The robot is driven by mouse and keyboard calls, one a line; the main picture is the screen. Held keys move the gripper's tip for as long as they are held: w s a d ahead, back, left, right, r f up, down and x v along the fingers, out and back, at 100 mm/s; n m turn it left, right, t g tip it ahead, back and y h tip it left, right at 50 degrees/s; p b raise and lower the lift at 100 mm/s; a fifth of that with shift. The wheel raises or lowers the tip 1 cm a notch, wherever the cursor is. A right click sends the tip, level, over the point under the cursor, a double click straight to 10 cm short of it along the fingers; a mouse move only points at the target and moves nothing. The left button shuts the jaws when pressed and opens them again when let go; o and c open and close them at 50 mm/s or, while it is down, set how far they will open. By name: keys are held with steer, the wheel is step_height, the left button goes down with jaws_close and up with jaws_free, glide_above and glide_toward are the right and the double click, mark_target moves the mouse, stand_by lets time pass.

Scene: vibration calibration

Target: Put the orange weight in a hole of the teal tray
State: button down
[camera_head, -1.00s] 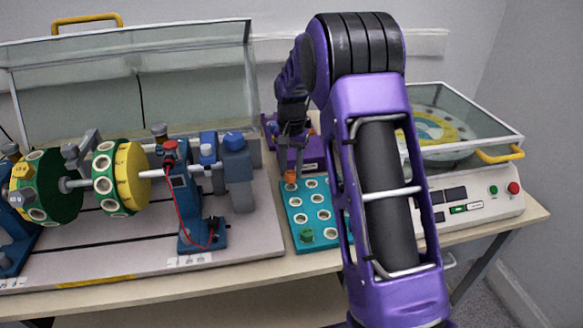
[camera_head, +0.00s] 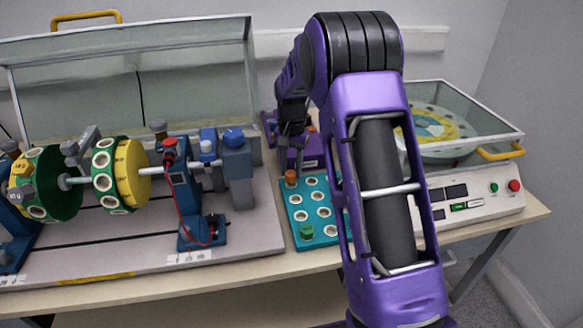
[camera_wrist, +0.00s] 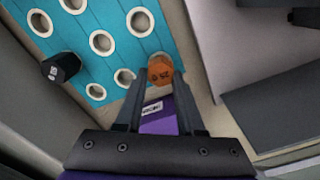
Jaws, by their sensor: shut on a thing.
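The teal tray (camera_head: 297,241) lies on the table in the head view, with several white-rimmed round holes; it also shows in the wrist view (camera_wrist: 79,28). The orange weight (camera_head: 291,177) stands upright at the tray's far-left corner. In the wrist view the weight (camera_wrist: 160,69) sits between my fingertips, at the tray's edge. My gripper (camera_wrist: 159,75) points down and is shut on the weight. The weight's lower end is hidden, so I cannot tell how deep it sits in the corner hole.
The rotor rig (camera_head: 122,178) with a glass cover is on the left. A control box (camera_head: 480,190) with a clear lid is on the right.

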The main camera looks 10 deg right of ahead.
steer(key=shift+f+b, duration=0.35)
steer(key=shift+f, duration=0.3)
steer(key=shift+c, duration=2.2)
jaws_free()
step_height(320, 180, up, 17)
steer(key=p, duration=0.3)
steer(key=shift+r, duration=0.2)
steer(key=shift+r, duration=0.1)
